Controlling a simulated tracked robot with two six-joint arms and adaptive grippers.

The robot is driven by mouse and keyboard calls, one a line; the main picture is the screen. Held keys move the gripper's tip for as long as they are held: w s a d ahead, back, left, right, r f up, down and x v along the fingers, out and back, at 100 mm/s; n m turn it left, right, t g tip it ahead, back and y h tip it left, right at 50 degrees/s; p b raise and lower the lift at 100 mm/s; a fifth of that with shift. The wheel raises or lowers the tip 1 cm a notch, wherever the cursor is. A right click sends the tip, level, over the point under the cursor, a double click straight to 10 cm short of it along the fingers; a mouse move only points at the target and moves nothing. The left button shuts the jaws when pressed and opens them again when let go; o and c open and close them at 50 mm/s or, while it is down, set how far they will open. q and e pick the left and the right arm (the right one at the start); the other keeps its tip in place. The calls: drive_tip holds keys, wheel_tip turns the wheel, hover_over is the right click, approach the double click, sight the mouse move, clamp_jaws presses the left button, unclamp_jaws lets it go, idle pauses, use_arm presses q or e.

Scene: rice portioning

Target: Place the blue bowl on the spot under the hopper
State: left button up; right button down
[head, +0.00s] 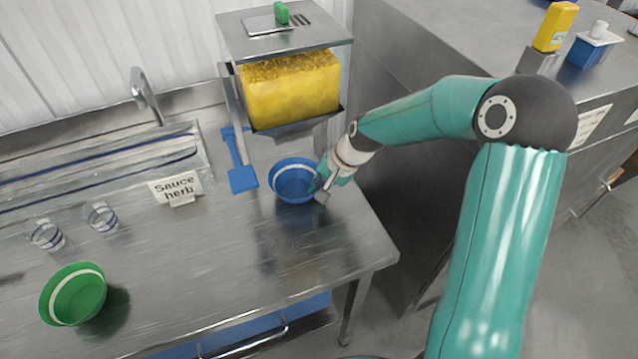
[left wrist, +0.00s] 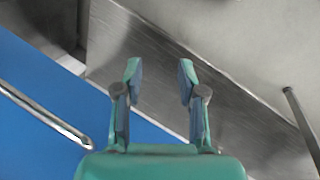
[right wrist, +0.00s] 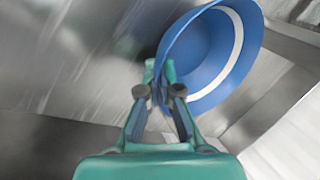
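The blue bowl (head: 290,183) with a white band is at the right end of the steel counter, just in front of the hopper. The hopper (head: 290,92) holds yellow grains; the spot under it is mostly hidden in the head view. My right gripper (head: 324,186) is at the bowl's right side. In the right wrist view its fingers (right wrist: 159,72) close on the rim of the bowl (right wrist: 213,55). I cannot tell whether the bowl touches the counter. My left gripper (left wrist: 158,72) is open and empty, seen only in the left wrist view.
A blue lever plate (head: 243,179) stands left of the bowl. A sauce sign (head: 176,188), two small glasses (head: 103,218) and a green bowl (head: 75,295) are further left. The counter's front middle is clear.

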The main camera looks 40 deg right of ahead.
drive_tip(key=shift+f, duration=0.15)
drive_tip(key=c, duration=1.3)
unclamp_jaws()
drive_tip(key=shift+s+d+r, duration=0.15)
drive_tip(key=shift+r, duration=0.45)
drive_tip(key=b+v, duration=0.1)
drive_tip(key=v, duration=1)
drive_tip(key=shift+s, duration=0.15)
